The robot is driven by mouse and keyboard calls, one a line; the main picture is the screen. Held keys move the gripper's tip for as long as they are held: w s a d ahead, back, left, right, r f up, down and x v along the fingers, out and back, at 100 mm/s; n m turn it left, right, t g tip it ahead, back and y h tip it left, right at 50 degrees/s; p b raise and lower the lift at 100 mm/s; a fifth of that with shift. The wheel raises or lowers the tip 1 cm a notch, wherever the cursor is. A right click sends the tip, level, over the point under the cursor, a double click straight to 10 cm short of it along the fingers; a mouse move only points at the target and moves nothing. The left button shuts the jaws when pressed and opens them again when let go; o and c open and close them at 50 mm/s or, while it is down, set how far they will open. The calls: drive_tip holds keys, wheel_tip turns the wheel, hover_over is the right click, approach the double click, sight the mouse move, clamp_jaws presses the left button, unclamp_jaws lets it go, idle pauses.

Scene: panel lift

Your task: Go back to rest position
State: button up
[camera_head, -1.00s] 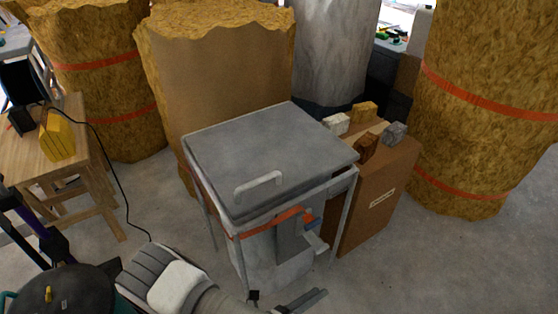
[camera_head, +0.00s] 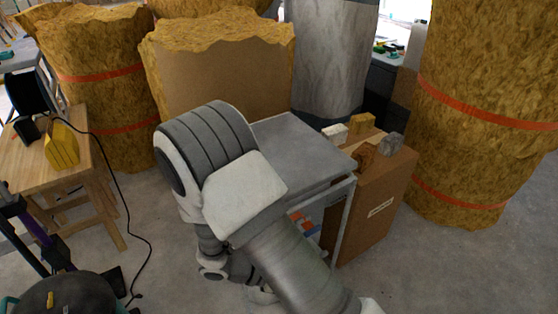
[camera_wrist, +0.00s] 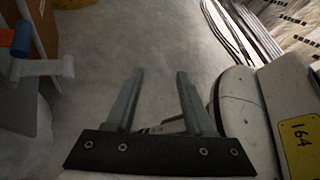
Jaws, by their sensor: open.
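My gripper (camera_wrist: 160,92) is open in the wrist view, its two grey fingers apart with bare concrete floor between and beyond them. Nothing is between the fingers. In the head view my arm stands in front of the panel-topped metal stand and hides my gripper. The grey panel (camera_head: 305,150) lies on top of the stand, and its left and front parts are hidden behind my arm. The stand's frame (camera_head: 342,215) shows at its right side.
A brown box (camera_head: 378,205) with several blocks stands right of the stand. A wooden stool (camera_head: 95,180) with a yellow item (camera_head: 61,146) is at the left. Straw-coloured rolls (camera_head: 470,120) stand behind and right. A black cable (camera_head: 125,215) runs down to the floor. Floor is clear at lower right.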

drive_tip(key=s+d+r+m+t+y+p, duration=0.1)
drive_tip(key=r+m+y+p, duration=0.3)
drive_tip(key=r, duration=1.2)
drive_tip(key=s+d+r+m+t+y+p, duration=0.2)
drive_tip(key=r+m+p, duration=0.7)
drive_tip(key=r, duration=0.7)
drive_tip(key=s+d+r+m+t+y+p, duration=0.2)
drive_tip(key=r+m+y+p, duration=0.5)
drive_tip(key=r, duration=1)
drive_tip(key=d+m, duration=0.1)
drive_tip(key=m, duration=0.1)
drive_tip(key=shift+s+m, duration=0.4)
drive_tip(key=shift+d, duration=0.1)
drive_tip(key=shift+c, duration=0.2)
